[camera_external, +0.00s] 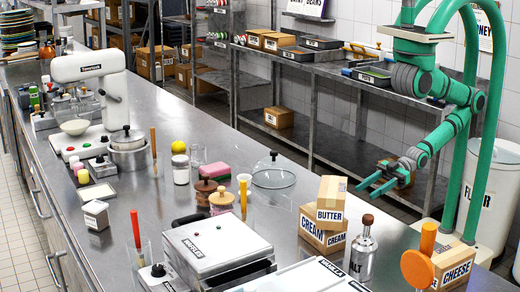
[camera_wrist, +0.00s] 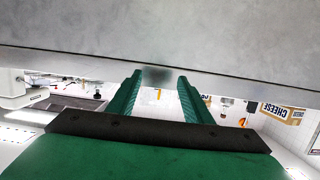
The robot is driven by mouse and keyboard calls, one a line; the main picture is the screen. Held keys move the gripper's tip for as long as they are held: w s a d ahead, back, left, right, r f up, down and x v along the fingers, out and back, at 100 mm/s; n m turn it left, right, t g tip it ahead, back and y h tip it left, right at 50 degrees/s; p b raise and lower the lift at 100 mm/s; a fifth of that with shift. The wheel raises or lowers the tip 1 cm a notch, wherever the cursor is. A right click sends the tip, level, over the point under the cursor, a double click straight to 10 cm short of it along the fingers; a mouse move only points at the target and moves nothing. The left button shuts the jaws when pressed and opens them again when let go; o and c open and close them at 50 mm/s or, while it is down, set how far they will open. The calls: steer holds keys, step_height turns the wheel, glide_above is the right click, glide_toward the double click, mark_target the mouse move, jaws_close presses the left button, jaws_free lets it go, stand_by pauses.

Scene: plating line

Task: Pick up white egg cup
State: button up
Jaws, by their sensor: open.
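I cannot make out a white egg cup for certain in either view. A white lidded jar (camera_external: 181,169) and a slim yellow item (camera_external: 244,185) stand mid-counter, well left of my gripper; neither is clearly an egg cup.
Butter and cream boxes (camera_external: 331,195), a glass dome (camera_external: 273,174), a steel bottle (camera_external: 364,250) and a cheese box (camera_external: 455,268) crowd the near right. A white press (camera_external: 210,245) stands in front. A white mixer (camera_external: 95,80) is far left. Steel shelves (camera_external: 320,85) line the wall.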

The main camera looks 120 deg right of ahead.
steer(key=shift+o, duration=0.7)
